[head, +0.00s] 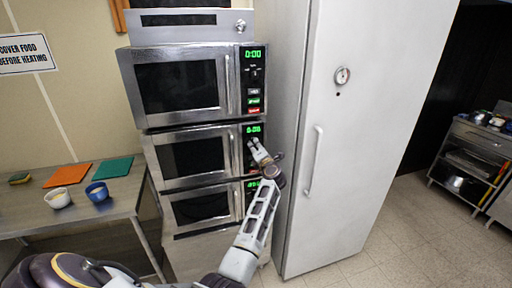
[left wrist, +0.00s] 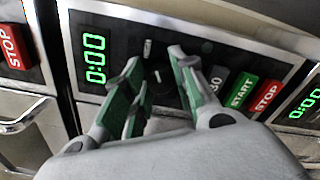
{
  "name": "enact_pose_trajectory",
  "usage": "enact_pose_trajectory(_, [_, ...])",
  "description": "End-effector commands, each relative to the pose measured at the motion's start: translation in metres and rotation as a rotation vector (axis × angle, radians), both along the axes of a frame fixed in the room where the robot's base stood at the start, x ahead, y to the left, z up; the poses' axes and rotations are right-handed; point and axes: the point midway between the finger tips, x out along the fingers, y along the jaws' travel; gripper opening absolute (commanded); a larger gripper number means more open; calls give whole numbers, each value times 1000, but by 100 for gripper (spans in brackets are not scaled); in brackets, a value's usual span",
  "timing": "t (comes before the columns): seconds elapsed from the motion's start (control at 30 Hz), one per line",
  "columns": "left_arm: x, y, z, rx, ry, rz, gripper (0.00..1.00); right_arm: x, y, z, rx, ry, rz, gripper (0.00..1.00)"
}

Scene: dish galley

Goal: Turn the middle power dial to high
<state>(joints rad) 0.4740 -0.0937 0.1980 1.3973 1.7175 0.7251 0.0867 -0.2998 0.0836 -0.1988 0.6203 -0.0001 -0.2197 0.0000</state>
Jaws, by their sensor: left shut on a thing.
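Three steel microwaves are stacked in the head view. The middle microwave (head: 190,158) has its control panel behind my left gripper (head: 256,148). In the left wrist view, the panel lies sideways, with a green 0:00 display (left wrist: 94,58). The dark power dial (left wrist: 160,76) of this panel is between the green-padded fingers of my left gripper (left wrist: 157,72), which is shut on it. The fingers hide much of the dial, so its setting cannot be read. My right gripper is not in view.
START (left wrist: 240,93) and STOP (left wrist: 267,97) buttons lie close to one finger. The top microwave (head: 180,85) and bottom microwave (head: 200,208) are directly above and below. A tall white fridge (head: 350,140) stands to the right. A steel table (head: 110,205) with bowls is left.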

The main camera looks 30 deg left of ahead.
Motion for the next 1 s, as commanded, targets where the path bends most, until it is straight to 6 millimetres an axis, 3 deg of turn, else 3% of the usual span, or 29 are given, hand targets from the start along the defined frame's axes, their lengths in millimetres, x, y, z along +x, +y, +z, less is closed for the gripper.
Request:
enact_pose_trajectory(0.37, [1, -1, -1, 2, 2, -2, 3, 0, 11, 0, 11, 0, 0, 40])
enact_pose_trajectory(0.4, [1, -1, -1, 2, 2, -2, 32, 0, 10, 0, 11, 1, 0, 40])
enact_pose_trajectory(0.53, [0, -1, -1, 1, 1, -2, 48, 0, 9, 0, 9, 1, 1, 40])
enact_pose_trajectory(1.0, [0, -1, 5, 0, -2, 0, 48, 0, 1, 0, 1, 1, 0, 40])
